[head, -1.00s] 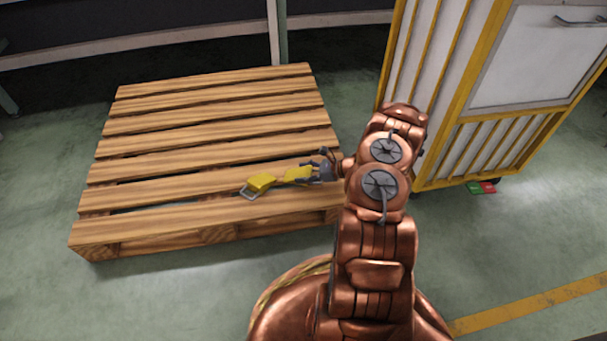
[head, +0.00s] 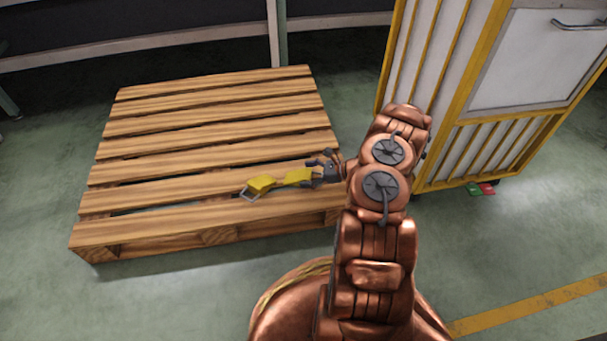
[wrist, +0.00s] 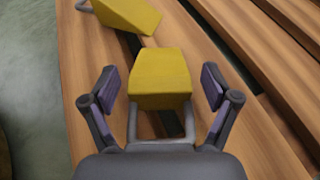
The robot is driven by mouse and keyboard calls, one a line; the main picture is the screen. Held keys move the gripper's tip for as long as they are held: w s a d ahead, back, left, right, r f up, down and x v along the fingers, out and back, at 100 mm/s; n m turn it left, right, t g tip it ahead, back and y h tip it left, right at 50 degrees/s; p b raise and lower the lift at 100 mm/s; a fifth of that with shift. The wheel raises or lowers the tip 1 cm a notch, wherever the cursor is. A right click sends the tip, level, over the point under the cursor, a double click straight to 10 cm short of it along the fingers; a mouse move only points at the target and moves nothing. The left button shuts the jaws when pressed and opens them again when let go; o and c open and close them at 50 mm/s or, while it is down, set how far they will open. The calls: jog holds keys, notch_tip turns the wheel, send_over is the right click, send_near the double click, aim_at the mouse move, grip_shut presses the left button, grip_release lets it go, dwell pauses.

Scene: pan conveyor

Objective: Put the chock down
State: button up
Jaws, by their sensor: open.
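Two yellow chocks with grey handles rest on the wooden pallet (head: 200,131), near its front right. The nearer chock (head: 298,176) lies just in front of my gripper (head: 318,171). In the wrist view this chock (wrist: 160,78) sits between the spread fingers of my gripper (wrist: 161,84), with a gap on each side.
A white cabinet with yellow framing (head: 450,90) stands right of the pallet, close to my arm. A small green and red item (head: 481,189) is at its foot. A grey post (head: 277,35) stands behind the pallet. The pallet's back and left slats are bare.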

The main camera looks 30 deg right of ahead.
jog(key=p+v, duration=0.3)
jog(key=v, duration=0.7)
jog(key=shift+d+r, duration=0.1)
jog(key=shift+d, duration=0.05)
jog(key=w+a+r+n+g+y, duration=0.3)
jog(key=a+r+n+g, duration=0.6)
jog(key=a+r, duration=1.15)
jog(key=s+a+r+n+g+h, duration=0.1)
jog(key=s+a+r+n, duration=0.45)
jog(key=a, duration=0.25)
jog(key=s+a+r+n+g+h, duration=0.2)
jog(key=s+a+r+n+h, duration=0.15)
jog(key=s, duration=0.25)
jog(key=s+a+r+n+g+h, duration=0.2)
jog(key=s+a+r+n, duration=0.15)
jog(key=s, duration=0.35)
jog(key=s+d+r+n+h, duration=0.1)
jog(key=s+d+n+h, duration=0.1)
jog(key=s, duration=0.5)
jog(key=s+d+r+n+t+h, duration=0.1)
jog(key=s+d+n+h, duration=0.1)
jog(key=s+n+h, duration=0.2)
jog(key=s, duration=0.3)
jog(key=shift+s+d+r, duration=0.25)
jog(key=shift+s+r, duration=0.05)
jog(key=shift+s, duration=0.05)
jog(key=shift+r, duration=0.1)
